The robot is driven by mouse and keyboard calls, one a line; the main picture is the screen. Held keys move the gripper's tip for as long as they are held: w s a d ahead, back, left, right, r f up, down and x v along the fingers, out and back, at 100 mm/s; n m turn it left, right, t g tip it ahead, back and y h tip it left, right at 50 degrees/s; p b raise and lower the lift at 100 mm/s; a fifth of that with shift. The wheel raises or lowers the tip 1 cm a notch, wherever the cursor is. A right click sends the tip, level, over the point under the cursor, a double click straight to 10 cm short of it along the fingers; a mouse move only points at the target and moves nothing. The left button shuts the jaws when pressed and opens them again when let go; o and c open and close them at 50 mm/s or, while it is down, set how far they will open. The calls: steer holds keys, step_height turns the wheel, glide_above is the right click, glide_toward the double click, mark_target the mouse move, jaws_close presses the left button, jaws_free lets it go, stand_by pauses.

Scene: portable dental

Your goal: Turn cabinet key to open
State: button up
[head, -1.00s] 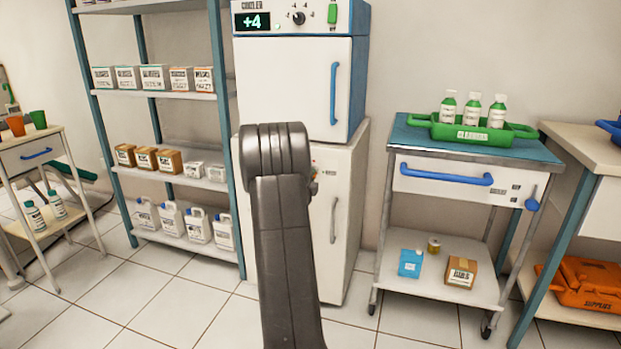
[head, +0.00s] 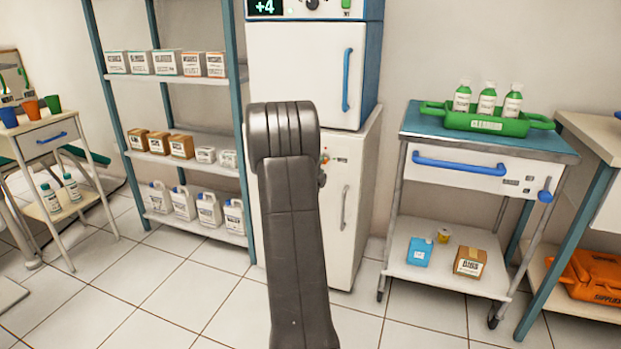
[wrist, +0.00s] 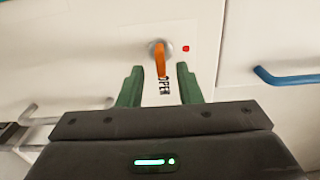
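The orange cabinet key (wrist: 160,62) sits in a round metal lock on a white panel in the wrist view. It hangs roughly downward, slightly tilted, above the word OPEN. My gripper (wrist: 158,79) is open, with one green finger on each side of the key's lower end. I see no clear contact with the key. In the head view, the white lower cabinet (head: 346,215) stands under the cooler, and its door looks shut. My arm covers its left part and most of the lock area. The gripper is hidden there.
A small red light (wrist: 186,48) is right of the lock. A blue handle (wrist: 290,76) lies at the wrist view's right. In the head view, shelves (head: 189,72) stand left of the cabinet, and a trolley (head: 487,148) with a green tray stands right. Tiled floor is clear in front.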

steer(key=p+v, duration=0.1)
steer(key=v, duration=1)
steer(key=shift+p, duration=0.4)
steer(key=b+x, duration=0.2)
steer(key=x, duration=1.2)
steer(key=shift+b, duration=0.35)
steer(key=shift+s, duration=0.1)
